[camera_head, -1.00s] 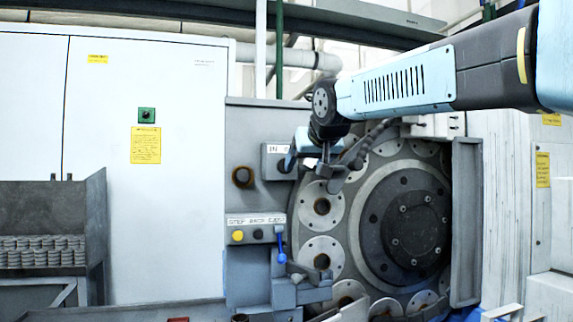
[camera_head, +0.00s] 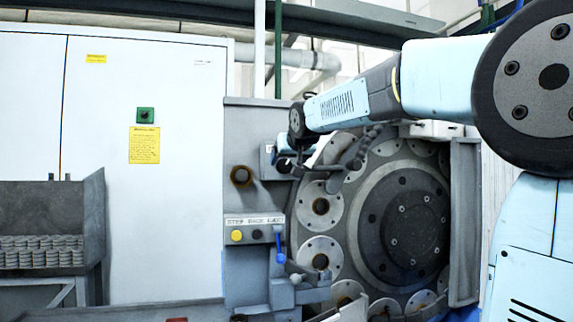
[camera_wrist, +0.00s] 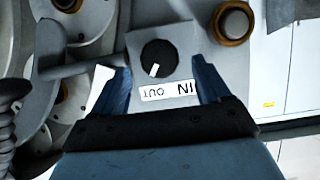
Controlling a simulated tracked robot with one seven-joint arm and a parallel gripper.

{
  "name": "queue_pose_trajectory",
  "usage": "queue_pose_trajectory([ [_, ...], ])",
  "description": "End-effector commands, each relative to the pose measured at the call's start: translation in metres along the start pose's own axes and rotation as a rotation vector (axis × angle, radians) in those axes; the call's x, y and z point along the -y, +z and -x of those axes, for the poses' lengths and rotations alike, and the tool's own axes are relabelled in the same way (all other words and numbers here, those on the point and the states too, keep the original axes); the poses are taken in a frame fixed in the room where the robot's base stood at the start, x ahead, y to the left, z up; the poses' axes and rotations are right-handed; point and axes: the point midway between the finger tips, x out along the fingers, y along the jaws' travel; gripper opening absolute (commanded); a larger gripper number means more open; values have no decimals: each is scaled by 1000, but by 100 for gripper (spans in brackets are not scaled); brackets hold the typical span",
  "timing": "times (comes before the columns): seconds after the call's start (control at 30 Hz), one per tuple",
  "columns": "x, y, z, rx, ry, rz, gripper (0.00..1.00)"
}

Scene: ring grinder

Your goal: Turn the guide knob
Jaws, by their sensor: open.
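The guide knob (camera_wrist: 158,57) is a round black knob with a white pointer mark on a grey panel box (camera_wrist: 172,32). An IN/OUT label (camera_wrist: 168,91) appears upside down beside it in the wrist view. The pointer mark lies towards the OUT side of the label. My gripper (camera_wrist: 160,66) is open, with one blue finger on either side of the knob and label in the picture. I cannot tell whether the fingers touch the box.
A brown-ringed round button (camera_head: 241,176) sits left of and below the box. Below are a yellow button (camera_head: 237,236) and a blue lever (camera_head: 280,247). The large grinder wheel (camera_head: 355,220) with its ring discs is right of the gripper; a dark hose (camera_head: 352,158) runs close by.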

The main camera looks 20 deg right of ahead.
Motion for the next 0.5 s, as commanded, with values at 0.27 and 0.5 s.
queue_pose_trajectory([
  [0.27, 1, 0, -27, 0, -1, 0, 76],
  [0.5, 1, 0, -31, 0, -1, 0, 76],
])
